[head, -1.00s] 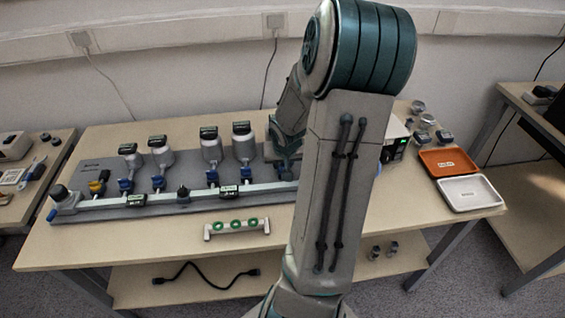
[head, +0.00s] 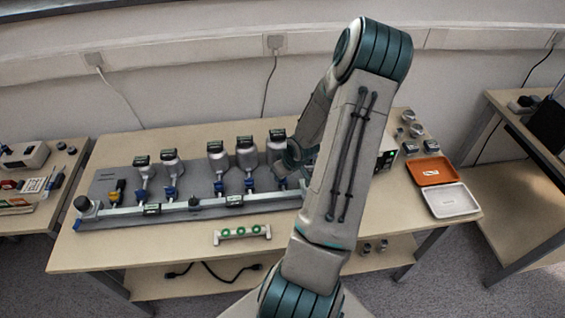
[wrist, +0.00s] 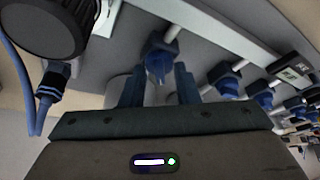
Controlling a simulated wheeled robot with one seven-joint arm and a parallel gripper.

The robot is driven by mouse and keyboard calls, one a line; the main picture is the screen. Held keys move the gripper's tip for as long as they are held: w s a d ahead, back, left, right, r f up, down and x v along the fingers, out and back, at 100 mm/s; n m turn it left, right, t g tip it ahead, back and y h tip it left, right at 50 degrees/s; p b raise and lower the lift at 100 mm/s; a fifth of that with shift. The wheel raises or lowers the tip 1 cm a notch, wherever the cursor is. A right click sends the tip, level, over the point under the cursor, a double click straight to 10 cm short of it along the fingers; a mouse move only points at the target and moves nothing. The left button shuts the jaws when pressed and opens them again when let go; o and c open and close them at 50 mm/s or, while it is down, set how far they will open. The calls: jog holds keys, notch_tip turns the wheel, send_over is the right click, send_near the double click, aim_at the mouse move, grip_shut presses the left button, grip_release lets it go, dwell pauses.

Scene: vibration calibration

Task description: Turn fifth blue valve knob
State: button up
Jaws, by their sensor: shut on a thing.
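The blue valve knob (wrist: 160,62) stands at the end of a row of blue knobs on a pale pipe in the wrist view. My gripper (wrist: 160,76) is shut on this knob, one dark finger on each side of it. In the head view my gripper (head: 292,158) is at the right end of the rig, by the rightmost bottle (head: 277,146); my arm covers that end, and the gripped knob is mostly hidden. Other blue knobs (head: 249,184) show to the left in the head view, below their bottles. The knob's turn angle cannot be told.
A black round part (wrist: 48,24) with a blue tube (wrist: 30,90) is close left of my gripper in the wrist view. A small rack with green rings (head: 241,233) stands in front of the rig. Orange (head: 431,169) and white trays (head: 449,201) lie at the table's right.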

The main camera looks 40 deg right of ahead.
jog(key=n+p, duration=0.1)
jog(key=p, duration=0.2)
jog(key=n+y+p, duration=0.1)
jog(key=n+p, duration=0.1)
jog(key=p, duration=0.1)
jog(key=shift+r, duration=0.4)
jog(key=n+p, duration=0.1)
jog(key=n+y+p, duration=0.1)
jog(key=p, duration=0.1)
jog(key=shift+d+f+n+g, duration=0.15)
jog(key=shift+n+g, duration=0.15)
jog(key=n, duration=0.1)
jog(key=n+y+p, duration=0.1)
jog(key=shift+w+d+f+n+g, duration=0.1)
jog(key=shift+f+n+g, duration=0.15)
jog(key=shift+n+g, duration=0.05)
jog(key=shift+n+g+y, duration=0.4)
jog(key=shift+n, duration=1.1)
jog(key=o, duration=1)
jog(key=shift+c, duration=0.2)
